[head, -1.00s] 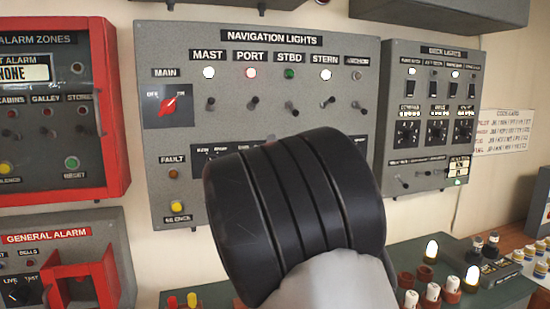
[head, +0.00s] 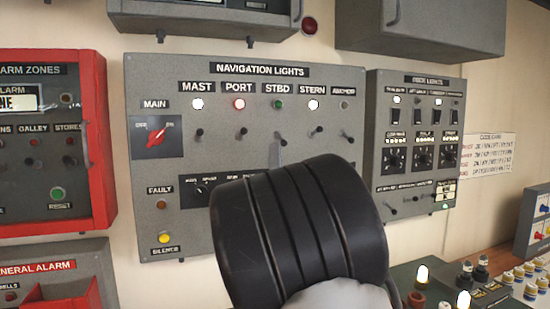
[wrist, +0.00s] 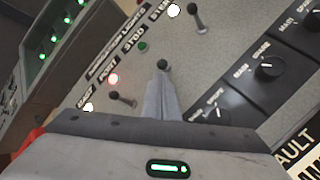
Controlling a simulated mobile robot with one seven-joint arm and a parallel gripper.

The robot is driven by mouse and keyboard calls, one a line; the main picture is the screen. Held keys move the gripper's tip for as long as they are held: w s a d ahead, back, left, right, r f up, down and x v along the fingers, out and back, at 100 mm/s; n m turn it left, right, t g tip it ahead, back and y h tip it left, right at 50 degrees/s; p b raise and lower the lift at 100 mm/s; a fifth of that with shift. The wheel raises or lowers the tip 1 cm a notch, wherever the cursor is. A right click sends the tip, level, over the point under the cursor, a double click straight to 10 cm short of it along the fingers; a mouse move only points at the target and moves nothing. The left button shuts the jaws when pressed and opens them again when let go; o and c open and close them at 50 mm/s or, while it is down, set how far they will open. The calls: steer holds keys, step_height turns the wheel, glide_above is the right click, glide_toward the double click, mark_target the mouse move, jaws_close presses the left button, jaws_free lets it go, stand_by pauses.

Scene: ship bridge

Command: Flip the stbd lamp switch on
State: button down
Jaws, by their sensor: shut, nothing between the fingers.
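The navigation lights panel (head: 225,225) is on the wall in the head view. Its STBD lamp (head: 278,104) is a dim green, and it also shows in the wrist view (wrist: 143,47). The STBD switch (head: 282,132) is a small dark-knobbed lever below that lamp. My gripper (head: 279,150) is shut and empty, its narrow grey tips just below the STBD knob. In the wrist view the closed fingers (wrist: 162,85) reach to the STBD knob (wrist: 162,64) and hide its stem. I cannot tell whether they touch. My dark wrist hides the panel's lower middle.
The lit PORT lamp (head: 239,104) and STERN lamp (head: 313,104) flank STBD, with the PORT switch (head: 242,132) and STERN switch (head: 319,129) close on either side. The deck lights panel (head: 415,130) is at right, a red alarm box (head: 100,150) at left. Grey boxes overhang above.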

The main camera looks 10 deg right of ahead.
steer(key=shift+s+r+y+p, duration=0.15)
steer(key=shift+r+y+p, duration=0.15)
steer(key=shift+p, duration=0.35)
steer(key=shift+s+r+n+g+y+p, duration=0.25)
steer(key=shift+r+n+g+p, duration=0.25)
steer(key=shift+g+p, duration=0.55)
steer(key=r+g+p, duration=0.1)
steer(key=p, duration=0.1)
steer(key=r+y+p, duration=0.1)
steer(key=p, duration=0.1)
steer(key=shift+s+d+n+g, duration=0.2)
steer(key=shift+s+n+g, duration=0.15)
steer(key=shift+s+n, duration=0.05)
steer(key=shift+w+f, duration=0.1)
steer(key=shift+f, duration=0.1)
